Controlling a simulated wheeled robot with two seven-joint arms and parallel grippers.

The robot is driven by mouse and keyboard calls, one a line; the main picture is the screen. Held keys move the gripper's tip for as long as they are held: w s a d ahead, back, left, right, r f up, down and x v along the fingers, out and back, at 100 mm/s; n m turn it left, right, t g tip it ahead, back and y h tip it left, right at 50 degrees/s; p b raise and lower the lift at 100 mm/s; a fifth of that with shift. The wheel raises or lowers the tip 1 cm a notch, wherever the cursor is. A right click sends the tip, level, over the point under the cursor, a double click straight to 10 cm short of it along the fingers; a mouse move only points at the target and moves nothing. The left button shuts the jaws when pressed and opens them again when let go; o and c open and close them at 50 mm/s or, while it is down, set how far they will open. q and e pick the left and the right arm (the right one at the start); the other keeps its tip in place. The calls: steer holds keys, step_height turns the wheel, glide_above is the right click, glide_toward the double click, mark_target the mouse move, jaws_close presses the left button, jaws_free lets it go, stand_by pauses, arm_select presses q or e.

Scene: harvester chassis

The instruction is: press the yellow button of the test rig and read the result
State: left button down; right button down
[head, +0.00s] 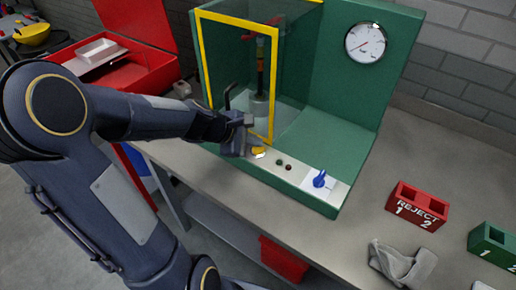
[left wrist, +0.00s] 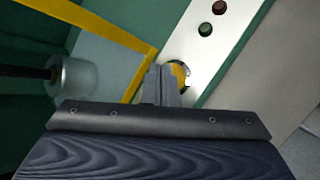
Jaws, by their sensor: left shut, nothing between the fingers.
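The green test rig (head: 333,123) stands on the workbench, with a round white dial gauge (head: 366,43) on its back panel; its fine scale is too small to read. The yellow button (head: 259,153) sits on the white front panel, and it also shows in the left wrist view (left wrist: 180,74), partly hidden by my fingers. My left gripper (head: 246,150) is shut and empty, its fingertips right at the button; I cannot tell whether they touch or press it. It also shows in the left wrist view (left wrist: 162,78). Two small dark lamps (head: 284,164) beside the button look unlit. My right gripper is out of view.
A yellow-framed clear guard (head: 236,70) encloses a cylinder fixture left of the gauge. A blue knob (head: 319,179) sticks up on the panel. A red REJECT bin (head: 416,205), a green bin (head: 493,243) and a grey metal part (head: 402,264) stand on the bench at right.

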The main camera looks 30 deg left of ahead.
mark_target(254, 149)
arm_select(q)
steer(key=shift+f+b, duration=0.5)
stand_by(0.5)
steer(key=shift+r, duration=0.1)
steer(key=shift+r+p, duration=0.85)
steer(key=shift+r, duration=0.1)
step_height(254, 149, up, 5)
steer(key=p, duration=0.5)
stand_by(0.5)
